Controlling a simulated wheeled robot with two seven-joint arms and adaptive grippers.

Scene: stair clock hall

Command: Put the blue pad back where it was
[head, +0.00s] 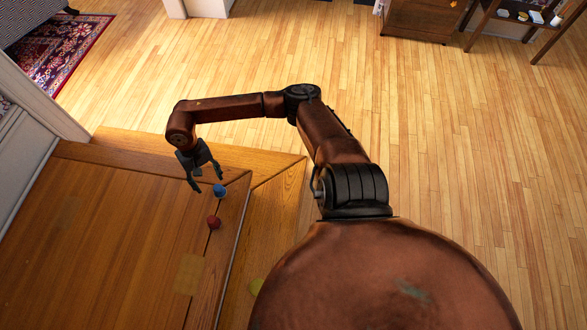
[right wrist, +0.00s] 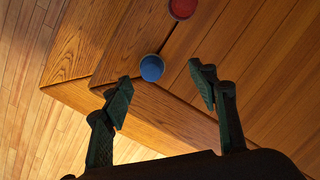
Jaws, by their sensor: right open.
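A small round blue pad (head: 219,190) rests near the far right corner of the wooden tabletop, close to its right edge. It also shows in the right wrist view (right wrist: 151,68), beyond the fingertips and between their lines. A similar red pad (head: 213,222) lies a little nearer to me along the same edge; it shows at the top of the right wrist view (right wrist: 182,8). My right gripper (head: 208,184) is open and empty, just left of the blue pad in the head view. No contact with the blue pad is visible. My left gripper is out of view.
The wooden tabletop (head: 110,240) is mostly bare. A pale tan square (head: 190,274) marks its near part. Open wooden floor (head: 460,150) lies beyond. A white post (head: 40,95) stands at the far left.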

